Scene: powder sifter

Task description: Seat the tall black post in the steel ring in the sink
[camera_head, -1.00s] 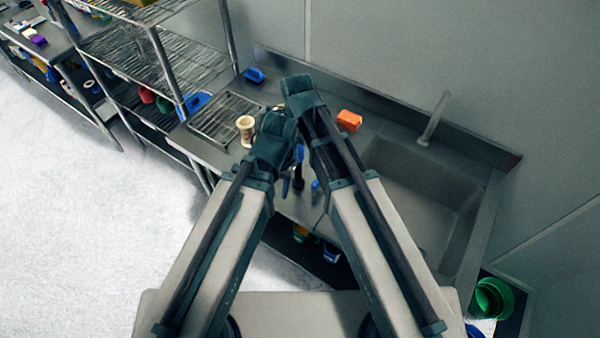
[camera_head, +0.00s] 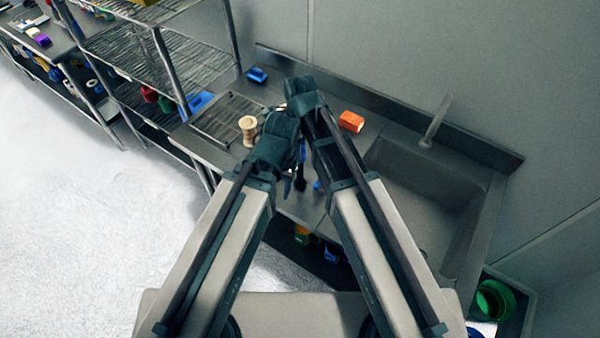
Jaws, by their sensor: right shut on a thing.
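My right gripper (camera_head: 301,158) is between the two forearms, over the counter left of the sink (camera_head: 415,200), mostly hidden by the arms. It is shut on a narrow dark piece (camera_head: 300,184), which appears to be the tall black post; its ends are hard to make out. My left gripper (camera_head: 288,186) is close beside it, mostly hidden under its own wrist, and I cannot tell its jaws. The sink basin is at the right. I cannot make out the steel ring in it; my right arm covers part of the left side.
A cream spool-shaped container (camera_head: 248,130) and a wire rack (camera_head: 222,122) are on the counter at left. An orange block (camera_head: 351,121) is near the sink's back left corner. The faucet (camera_head: 434,122) rises behind the basin. Wire shelving (camera_head: 120,50) stands at left.

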